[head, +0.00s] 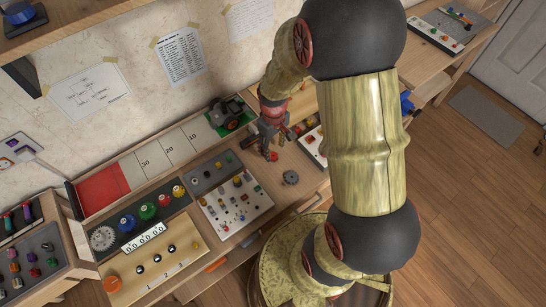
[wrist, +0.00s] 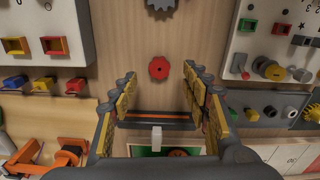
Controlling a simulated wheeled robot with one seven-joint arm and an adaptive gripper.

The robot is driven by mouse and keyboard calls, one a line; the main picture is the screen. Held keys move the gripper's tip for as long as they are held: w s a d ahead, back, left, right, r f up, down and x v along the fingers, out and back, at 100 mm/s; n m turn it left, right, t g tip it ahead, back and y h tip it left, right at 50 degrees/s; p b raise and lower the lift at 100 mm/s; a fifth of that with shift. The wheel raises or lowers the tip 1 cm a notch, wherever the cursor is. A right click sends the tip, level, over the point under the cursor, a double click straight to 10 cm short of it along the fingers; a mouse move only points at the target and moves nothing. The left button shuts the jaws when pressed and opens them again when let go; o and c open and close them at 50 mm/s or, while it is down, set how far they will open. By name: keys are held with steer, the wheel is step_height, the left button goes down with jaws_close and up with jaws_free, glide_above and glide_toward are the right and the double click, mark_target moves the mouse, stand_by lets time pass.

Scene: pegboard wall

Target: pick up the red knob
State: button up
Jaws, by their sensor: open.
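The red knob (wrist: 159,68) is a small, round, scalloped piece with a dark centre, lying on the bare wooden bench. It shows in the wrist view at upper centre, between and beyond my fingertips. In the head view the red knob (head: 273,156) appears just below my fingers. My gripper (wrist: 160,85) is open, with one yellow-padded finger on each side and nothing between them. In the head view my gripper (head: 268,142) points down over the bench beside the knob. The exact height gap cannot be told.
A dark gear (head: 290,177) lies near the knob, also at the top of the wrist view (wrist: 160,4). A white board with small pieces (head: 236,205) stands left; another panel (head: 313,148) is right. A dark toy vehicle (head: 226,116) sits behind. Bare wood surrounds the knob.

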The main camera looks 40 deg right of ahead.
mark_target(273, 156)
step_height(273, 156, down, 5)
steer(key=shift+w+r+b, duration=0.1)
steer(key=shift+r+b, duration=0.1)
steer(key=shift+b, duration=0.7)
steer(key=shift+c, duration=0.9)
steer(key=c, duration=0.7)
steer(key=shift+r, duration=0.15)
